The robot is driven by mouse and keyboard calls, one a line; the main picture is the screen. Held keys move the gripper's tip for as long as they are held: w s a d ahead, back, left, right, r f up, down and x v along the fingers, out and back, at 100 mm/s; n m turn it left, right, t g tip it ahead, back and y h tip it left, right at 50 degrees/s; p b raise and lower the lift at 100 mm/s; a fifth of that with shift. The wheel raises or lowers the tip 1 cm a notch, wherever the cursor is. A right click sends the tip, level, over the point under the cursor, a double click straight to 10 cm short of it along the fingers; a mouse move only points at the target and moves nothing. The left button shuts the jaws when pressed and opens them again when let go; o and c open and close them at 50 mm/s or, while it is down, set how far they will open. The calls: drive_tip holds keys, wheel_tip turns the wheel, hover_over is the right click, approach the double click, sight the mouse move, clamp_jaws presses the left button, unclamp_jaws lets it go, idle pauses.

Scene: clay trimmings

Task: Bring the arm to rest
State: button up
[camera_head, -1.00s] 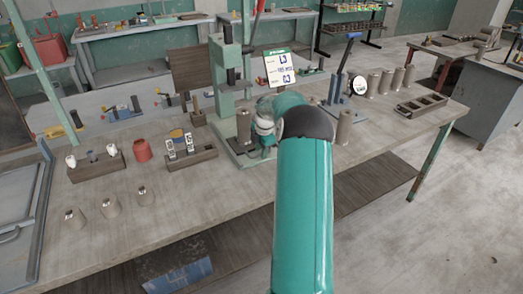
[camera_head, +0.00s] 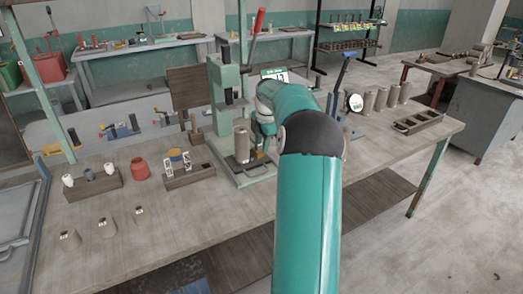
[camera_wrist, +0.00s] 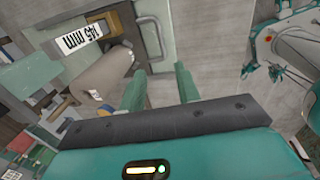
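My teal arm (camera_head: 308,200) reaches over the workbench (camera_head: 225,205) in the head view, bent at a dark elbow joint. Its far end is beside the green press (camera_head: 222,85), and my fingertips are not clear there. In the wrist view my gripper (camera_wrist: 160,84) shows two green fingers apart, with bare surface between them. A clay cylinder (camera_wrist: 103,76) lies just left of the fingers in that view, apparently not held. A clay cylinder (camera_head: 242,145) stands upright on the press base in the head view.
Left on the bench are several clay pieces (camera_head: 107,228), two wooden racks (camera_head: 92,187) and a red jar (camera_head: 140,169). To the right are a blue lever tool (camera_head: 338,85), several upright cylinders (camera_head: 381,99) and a dark tray (camera_head: 418,122). The front bench area is mostly clear.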

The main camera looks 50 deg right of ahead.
drive_tip(key=shift+r, duration=0.1)
idle(0.5)
drive_tip(key=s+a+r+m, duration=0.15)
drive_tip(key=a+r, duration=0.25)
drive_tip(key=a, duration=0.6)
drive_tip(key=s+a+r+m+t+h, duration=0.1)
drive_tip(key=a+r+m, duration=0.25)
drive_tip(key=a, duration=0.55)
drive_tip(key=s+a+r+m, duration=0.15)
drive_tip(key=a+r, duration=0.25)
drive_tip(key=a, duration=0.6)
drive_tip(key=s+a+f+m+t+y, duration=0.1)
drive_tip(key=s+a+m, duration=0.7)
drive_tip(key=s+a, duration=0.9)
wheel_tip(320, 180, down, 2)
drive_tip(key=s+t, duration=0.1)
drive_tip(key=s, duration=0.1)
drive_tip(key=shift+s+a+f+t+y, duration=0.15)
drive_tip(key=shift+s+f+t+y, duration=0.1)
drive_tip(key=shift+s+t+y, duration=0.1)
